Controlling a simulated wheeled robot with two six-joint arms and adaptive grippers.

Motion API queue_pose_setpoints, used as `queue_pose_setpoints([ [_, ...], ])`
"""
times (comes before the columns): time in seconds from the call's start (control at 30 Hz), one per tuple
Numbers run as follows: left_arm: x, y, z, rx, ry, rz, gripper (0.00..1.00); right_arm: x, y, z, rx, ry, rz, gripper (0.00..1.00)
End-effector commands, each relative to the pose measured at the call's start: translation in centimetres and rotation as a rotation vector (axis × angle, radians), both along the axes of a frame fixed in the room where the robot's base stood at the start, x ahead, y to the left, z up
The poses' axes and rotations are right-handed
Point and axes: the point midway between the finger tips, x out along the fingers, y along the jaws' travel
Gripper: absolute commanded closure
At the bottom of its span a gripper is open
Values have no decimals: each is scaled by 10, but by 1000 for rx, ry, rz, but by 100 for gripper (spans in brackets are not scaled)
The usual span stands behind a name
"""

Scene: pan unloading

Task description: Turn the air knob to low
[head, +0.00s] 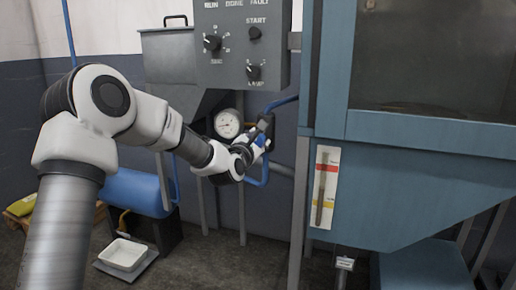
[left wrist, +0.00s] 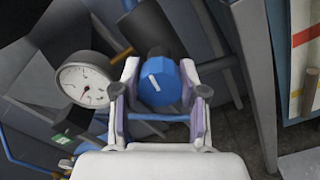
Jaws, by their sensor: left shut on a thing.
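The air knob (left wrist: 158,85) is blue with a white pointer line, seen close in the left wrist view. Its white line is tilted slightly from upright, its upper end to the left. In the head view the blue knob (head: 260,140) shows small beside the gauge. My left gripper (left wrist: 158,98) is shut on the knob, one finger on each side. In the head view my left gripper (head: 258,144) reaches in from the left, and its fingers partly cover the knob. A round white pressure gauge (left wrist: 87,79) sits left of the knob. My right gripper is in neither view.
A grey control box (head: 240,45) with knobs hangs above my left gripper. A blue cabinet (head: 420,185) stands at the right, with a level strip (head: 324,187) on its side. A blue tank (head: 135,190) and a white tray (head: 123,254) are low at the left.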

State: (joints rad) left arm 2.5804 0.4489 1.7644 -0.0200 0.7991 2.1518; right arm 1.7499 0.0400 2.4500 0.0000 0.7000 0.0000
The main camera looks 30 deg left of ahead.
Motion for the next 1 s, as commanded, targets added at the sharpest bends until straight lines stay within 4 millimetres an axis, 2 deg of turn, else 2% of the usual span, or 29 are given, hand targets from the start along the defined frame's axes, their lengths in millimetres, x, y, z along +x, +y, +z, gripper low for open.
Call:
queue_pose_setpoints([
  [0.1,0,0,-4,-72,-15,0,93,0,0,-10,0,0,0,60],
  [0.33,0,0,-3,-162,-35,0,93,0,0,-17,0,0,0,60],
  [0.87,0,0,-2,-193,-40,-1,93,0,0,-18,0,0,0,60],
  [0.9,0,0,-2,-193,-40,-1,54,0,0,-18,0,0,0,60],
  [0.97,0,0,-2,-192,-40,-1,33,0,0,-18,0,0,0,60],
  [1.0,0,0,-2,-192,-40,-1,32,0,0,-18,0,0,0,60],
])
